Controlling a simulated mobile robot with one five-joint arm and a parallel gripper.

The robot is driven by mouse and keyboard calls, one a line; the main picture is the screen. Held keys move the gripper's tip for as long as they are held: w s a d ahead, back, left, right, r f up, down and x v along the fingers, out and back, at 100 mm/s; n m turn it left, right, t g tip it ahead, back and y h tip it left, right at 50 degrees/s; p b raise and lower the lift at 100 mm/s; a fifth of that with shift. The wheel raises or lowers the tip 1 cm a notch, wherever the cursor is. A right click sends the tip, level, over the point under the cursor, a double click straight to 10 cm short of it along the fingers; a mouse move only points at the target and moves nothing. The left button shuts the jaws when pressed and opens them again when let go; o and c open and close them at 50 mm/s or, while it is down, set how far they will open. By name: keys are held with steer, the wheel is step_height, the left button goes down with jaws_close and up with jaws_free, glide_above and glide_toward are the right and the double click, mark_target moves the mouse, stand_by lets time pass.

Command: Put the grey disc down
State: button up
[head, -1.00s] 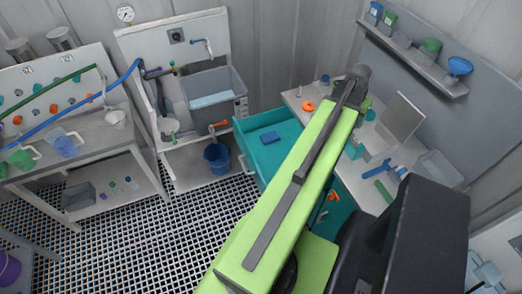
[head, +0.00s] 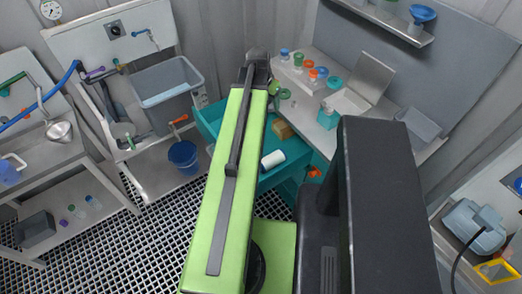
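I cannot make out the grey disc in the head view. My green arm reaches up the middle of the picture, and its dark far joint is in front of the left end of the counter (head: 292,110). My gripper is not visible; it is hidden behind or beyond the arm, so I cannot see whether it holds anything.
An open teal drawer (head: 208,118) lies behind my arm, with a white cylinder (head: 273,159) and a brown block (head: 283,130) in it. Several small jars and a grey tray (head: 415,123) stand on the counter. A grey basin (head: 168,88) and blue bucket (head: 183,156) are left.

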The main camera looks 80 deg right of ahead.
steer(key=w+f+b, duration=0.1)
steer(key=f+b, duration=0.5)
steer(key=f, duration=0.1)
steer(key=w+a+f+m+b, duration=0.1)
steer(key=w+f+b, duration=0.1)
steer(key=f+b, duration=0.4)
steer(key=w+a+f+m+b, duration=0.1)
steer(key=w+f+b, duration=0.1)
steer(key=f+b, duration=0.4)
step_height(320, 180, down, 3)
steer(key=shift+w+b, duration=0.15)
steer(key=shift+b, duration=0.15)
steer(key=o, duration=1.4)
steer(key=shift+r, duration=0.1)
steer(key=shift+r, duration=0.1)
steer(key=p+v, duration=1.2)
steer(key=shift+w+d+r, duration=0.1)
steer(key=shift+w, duration=0.15)
